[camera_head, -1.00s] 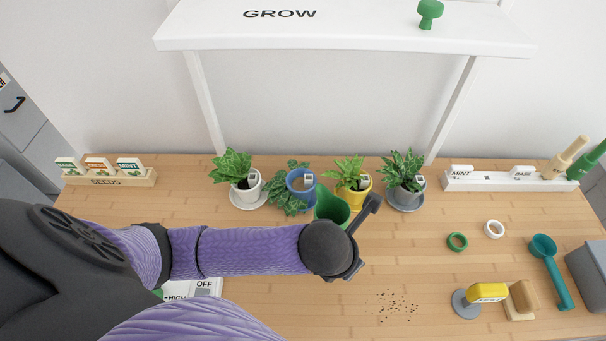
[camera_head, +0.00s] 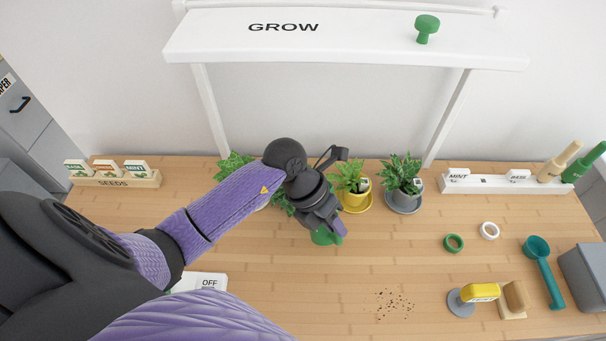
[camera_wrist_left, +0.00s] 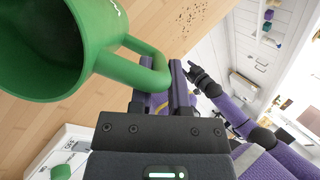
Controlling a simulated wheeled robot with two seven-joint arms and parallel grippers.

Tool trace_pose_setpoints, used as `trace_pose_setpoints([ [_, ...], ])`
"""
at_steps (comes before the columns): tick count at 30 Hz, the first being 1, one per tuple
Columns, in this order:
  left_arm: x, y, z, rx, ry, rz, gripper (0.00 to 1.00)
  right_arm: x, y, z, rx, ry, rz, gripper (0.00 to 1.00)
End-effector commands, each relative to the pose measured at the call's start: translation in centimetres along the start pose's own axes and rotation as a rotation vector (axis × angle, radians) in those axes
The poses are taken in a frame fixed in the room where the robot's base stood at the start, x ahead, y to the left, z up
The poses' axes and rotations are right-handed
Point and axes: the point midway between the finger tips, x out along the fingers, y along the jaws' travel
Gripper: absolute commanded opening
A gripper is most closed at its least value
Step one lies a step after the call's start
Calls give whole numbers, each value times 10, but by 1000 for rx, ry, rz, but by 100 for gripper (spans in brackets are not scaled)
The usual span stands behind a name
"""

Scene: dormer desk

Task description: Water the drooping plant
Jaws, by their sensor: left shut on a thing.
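My left gripper (camera_head: 328,224) is shut on the handle of a green can (camera_head: 324,238). The can is mostly hidden under the gripper in the head view; the left wrist view shows its wide open mouth and handle (camera_wrist_left: 148,70). The drooping plant (camera_head: 281,203) is largely covered by my left arm; only some low leaves show, and its blue pot is hidden. The can is in front and to the right of those leaves. My right gripper (camera_wrist_left: 198,78) is small in the left wrist view, its jaws unclear.
A plant in a yellow pot (camera_head: 354,202) and one in a grey pot (camera_head: 403,202) stand to the right. A leafy plant (camera_head: 233,166) is partly behind my arm. A white GROW shelf (camera_head: 345,48) spans above. Spilled soil (camera_head: 395,304) lies front right; the desk centre is clear.

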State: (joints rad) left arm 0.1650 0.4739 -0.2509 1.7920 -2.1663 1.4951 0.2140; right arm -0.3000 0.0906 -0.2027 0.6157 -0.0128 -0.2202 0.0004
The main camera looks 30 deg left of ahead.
Motion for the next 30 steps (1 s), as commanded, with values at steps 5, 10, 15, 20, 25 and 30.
trace_pose_setpoints([
  [5,-8,2,5,-18,13,-39,0,1,1,0,-1,2,2,59],
  [10,-13,3,7,-27,22,-65,0,1,3,0,-2,2,4,59],
  [15,-17,4,9,-34,29,-83,0,1,3,0,-1,2,5,59],
  [20,-24,2,12,-42,37,-103,0,-3,4,0,0,2,6,59],
  [25,-30,1,14,-54,47,-130,0,-6,4,0,1,2,7,59],
  [30,-38,0,17,-64,57,-157,0,-9,4,0,1,2,7,59],
])
